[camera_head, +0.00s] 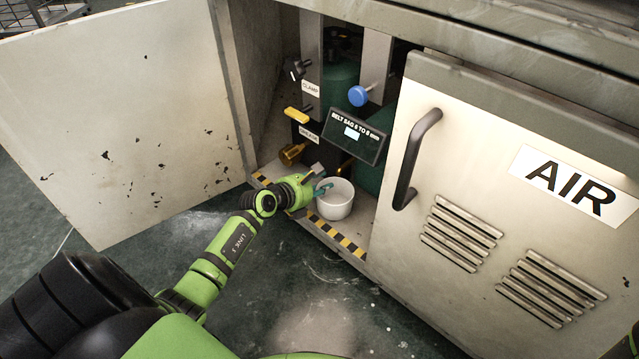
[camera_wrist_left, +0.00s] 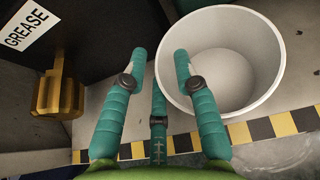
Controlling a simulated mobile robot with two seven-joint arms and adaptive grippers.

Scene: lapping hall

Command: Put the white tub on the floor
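The white tub (camera_head: 336,207) stands upright and open-topped on the cabinet floor, just behind the striped front edge. In the left wrist view the tub (camera_wrist_left: 240,75) fills the upper right, and its inside looks empty. My left gripper (camera_head: 324,188) is at the tub's left side, close to the rim. Its teal fingers are spread apart (camera_wrist_left: 160,65). One finger overlaps the tub's near-left rim in the picture and the other is outside it; I cannot tell whether either touches. My right gripper is not in view.
The cabinet's left door (camera_head: 120,120) stands open; the AIR door (camera_head: 460,170) closes off the right. A brass fitting (camera_head: 292,154), also in the wrist view (camera_wrist_left: 58,92), is left of the gripper. A display box (camera_head: 357,135) hangs above the tub. Floor in front (camera_head: 300,290) is clear.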

